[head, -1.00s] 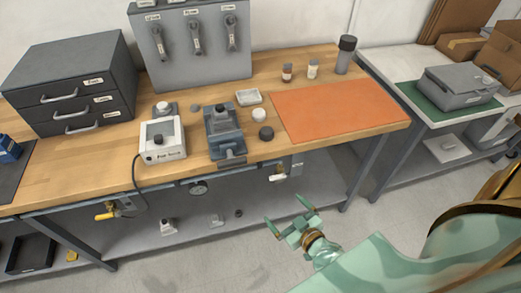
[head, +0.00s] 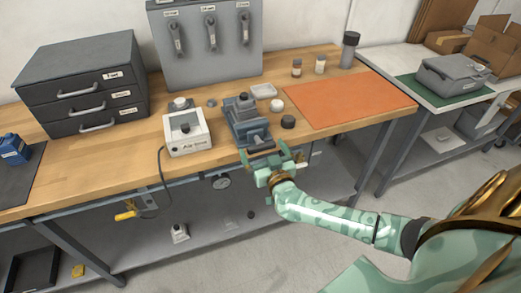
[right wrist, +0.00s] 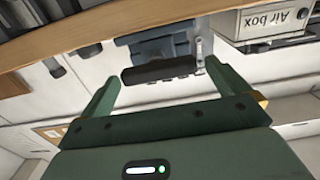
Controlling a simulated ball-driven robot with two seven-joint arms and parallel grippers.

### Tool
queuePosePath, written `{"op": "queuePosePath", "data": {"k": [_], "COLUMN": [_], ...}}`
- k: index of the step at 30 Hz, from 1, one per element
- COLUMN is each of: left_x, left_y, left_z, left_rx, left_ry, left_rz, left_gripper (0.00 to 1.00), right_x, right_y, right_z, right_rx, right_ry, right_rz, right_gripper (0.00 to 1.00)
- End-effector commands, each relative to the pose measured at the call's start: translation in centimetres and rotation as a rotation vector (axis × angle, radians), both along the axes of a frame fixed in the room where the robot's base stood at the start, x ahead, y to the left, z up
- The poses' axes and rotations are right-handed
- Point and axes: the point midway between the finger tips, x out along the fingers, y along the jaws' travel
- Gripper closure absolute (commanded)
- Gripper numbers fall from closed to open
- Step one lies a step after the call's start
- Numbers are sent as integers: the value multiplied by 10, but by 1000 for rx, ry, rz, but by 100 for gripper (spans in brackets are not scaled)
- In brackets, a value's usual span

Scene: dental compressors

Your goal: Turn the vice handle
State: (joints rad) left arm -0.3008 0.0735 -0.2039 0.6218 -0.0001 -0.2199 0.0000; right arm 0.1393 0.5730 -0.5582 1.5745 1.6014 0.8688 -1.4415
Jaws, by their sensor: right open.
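The blue-grey vice (head: 245,122) stands at the front edge of the wooden bench. Its dark handle bar (right wrist: 160,71) lies crosswise below the vice body in the right wrist view, in the gap between my finger ends. My right gripper (head: 265,154) is open, in front of the vice at the bench's front edge. In the head view its fingers partly cover the handle area. I cannot tell whether either finger touches the bar. My left gripper is not in view.
The white air box (head: 187,135) stands left of the vice; its cable hangs over the bench edge. A dark round puck (head: 288,122) and an orange mat (head: 345,102) lie to the right. A gauge (head: 221,182) and a yellow-handled valve (head: 126,215) sit below the bench edge.

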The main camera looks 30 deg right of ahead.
Motion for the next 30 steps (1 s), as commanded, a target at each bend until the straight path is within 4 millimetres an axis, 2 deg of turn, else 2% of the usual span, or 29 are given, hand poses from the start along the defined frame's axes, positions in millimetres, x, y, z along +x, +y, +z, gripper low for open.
{"op": "queuePosePath", "data": {"k": [6,14,17,18,19,30], "left_x": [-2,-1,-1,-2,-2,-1], "left_y": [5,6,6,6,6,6], "left_z": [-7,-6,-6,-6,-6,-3], "left_rx": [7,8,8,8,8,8], "left_ry": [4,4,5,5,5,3], "left_rz": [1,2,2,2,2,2], "left_gripper": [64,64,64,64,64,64], "right_x": [18,19,19,19,19,18], "right_y": [-5,-5,-5,-5,-5,-5], "right_z": [-1,0,0,0,0,1], "right_rx": [-1,0,0,0,0,41], "right_ry": [0,0,0,0,0,-10], "right_rz": [0,0,0,0,0,-1], "right_gripper": [0,0,25,36,41,41]}}
